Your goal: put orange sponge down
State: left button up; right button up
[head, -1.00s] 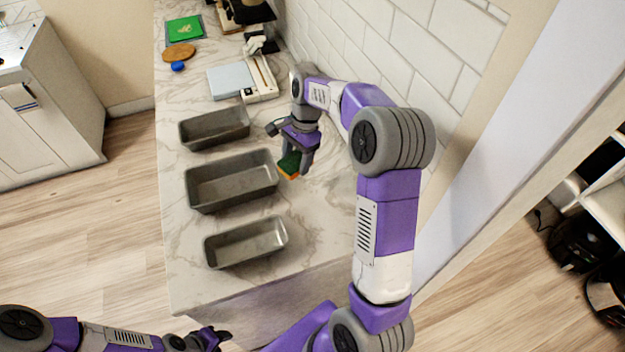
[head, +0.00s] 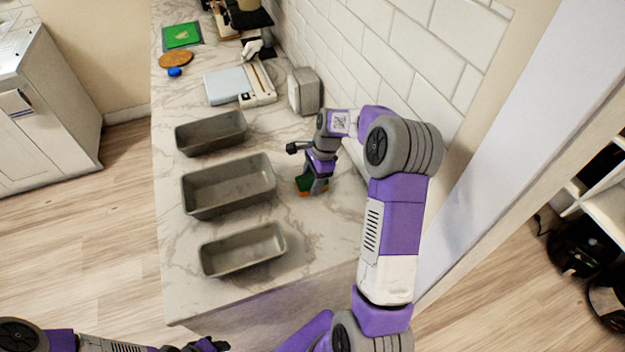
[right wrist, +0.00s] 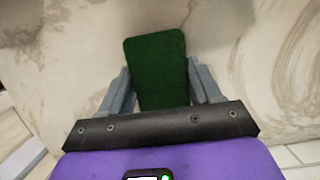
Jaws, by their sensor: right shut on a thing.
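The orange sponge with a dark green top (head: 304,183) is between the fingers of my right gripper (head: 314,186), right of the middle loaf pan. In the right wrist view its green face (right wrist: 158,72) shows between the two grey fingers (right wrist: 160,90), with the marble counter (right wrist: 240,40) behind it. My right gripper is shut on it, low over the counter; I cannot tell whether the sponge touches the surface. My left gripper (head: 208,345) is at the bottom edge, away from the counter, too small and cut off to judge.
Three grey loaf pans, far (head: 178,140), middle (head: 188,208) and near (head: 207,268), stand along the left of the counter. A grey box (head: 304,92) stands by the tiled wall. A paper trimmer (head: 240,84) lies further back. Counter right of the near pan is clear.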

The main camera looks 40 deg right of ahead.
aim_at(309, 181)
jog(key=shift+f, duration=0.1)
jog(key=o, duration=0.9)
jog(key=p+v, duration=0.2)
jog(key=v, duration=1)
jog(key=b+x, duration=0.2)
jog(key=x, duration=1)
jog(key=shift+f, duration=0.15)
jog(key=shift+r+p, duration=0.4)
jog(key=shift+r, duration=2)
